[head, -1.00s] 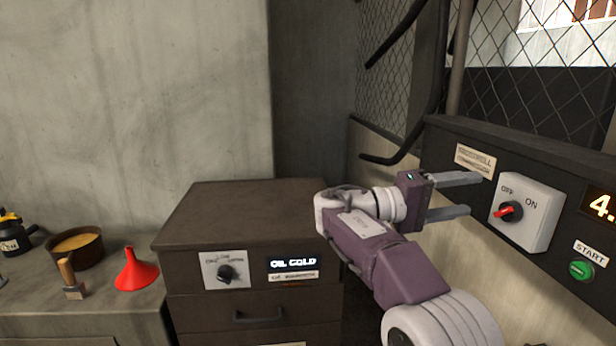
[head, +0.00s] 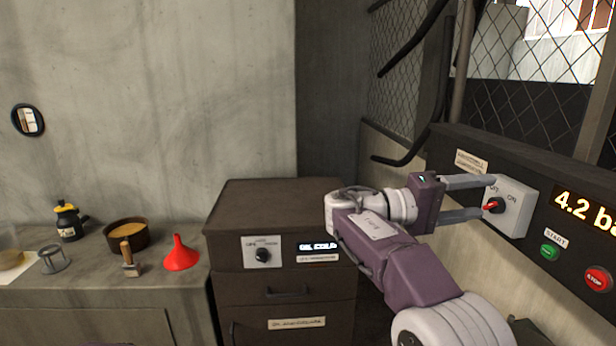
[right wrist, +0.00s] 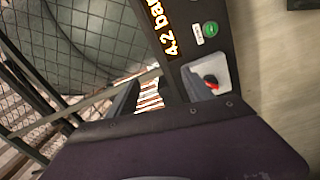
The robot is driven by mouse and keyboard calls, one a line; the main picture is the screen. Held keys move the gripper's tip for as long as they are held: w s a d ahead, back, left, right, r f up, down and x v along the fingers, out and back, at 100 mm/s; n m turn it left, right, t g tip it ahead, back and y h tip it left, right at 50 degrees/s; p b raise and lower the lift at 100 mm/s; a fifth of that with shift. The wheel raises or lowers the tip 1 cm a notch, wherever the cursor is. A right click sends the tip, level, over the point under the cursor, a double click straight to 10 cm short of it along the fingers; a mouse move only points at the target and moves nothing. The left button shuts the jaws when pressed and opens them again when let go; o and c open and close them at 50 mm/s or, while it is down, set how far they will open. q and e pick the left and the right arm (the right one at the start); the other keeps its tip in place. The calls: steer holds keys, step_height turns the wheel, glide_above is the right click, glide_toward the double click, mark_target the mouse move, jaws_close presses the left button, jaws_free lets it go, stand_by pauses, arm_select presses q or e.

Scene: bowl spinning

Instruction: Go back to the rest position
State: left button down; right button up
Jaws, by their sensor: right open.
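My right gripper (head: 474,198) is open and empty in the head view, its two grey fingers pointing right towards the control panel. The panel has a white switch box (head: 515,205) with a red knob (head: 493,205) marked OFF and ON. The fingertips overlap the left edge of the box in the picture; I cannot tell whether they touch it. In the right wrist view the red knob (right wrist: 211,81) shows beyond the gripper, with nothing held. My left gripper is not in view.
The dark panel (head: 545,165) has a 4.2 bar display, a green START button (head: 549,252) and a red STOP button (head: 598,279). A brown cabinet (head: 275,205) stands left of my arm. A red funnel (head: 181,256), brown bowl (head: 127,234) and brush (head: 130,262) rest on the counter.

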steer(key=s+a+f+n+y, duration=0.15)
steer(key=f+y, duration=0.25)
steer(key=f, duration=0.6)
steer(key=s+f+n+t+y, duration=0.1)
steer(key=f+n+y, duration=0.2)
steer(key=f, duration=0.6)
steer(key=s+f+n+y, duration=0.15)
steer(key=f+y, duration=0.25)
steer(key=f, duration=0.6)
steer(key=s+a+f+m+y, duration=0.4)
steer(key=s+a+f+y, duration=0.5)
steer(key=s+f, duration=0.35)
arm_select(q)
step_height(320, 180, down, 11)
steer(key=b, duration=1.1)
arm_select(e)
step_height(320, 180, down, 12)
steer(key=s+a+g+h, duration=0.1)
steer(key=s+a, duration=0.1)
steer(key=s, duration=0.1)
arm_select(q)
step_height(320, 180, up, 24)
steer(key=p, duration=2.4)
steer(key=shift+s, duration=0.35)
arm_select(e)
step_height(320, 180, up, 24)
steer(key=shift+w+a+f+m, duration=0.15)
steer(key=shift+w+f+m, duration=0.05)
steer(key=shift+m, duration=0.2)
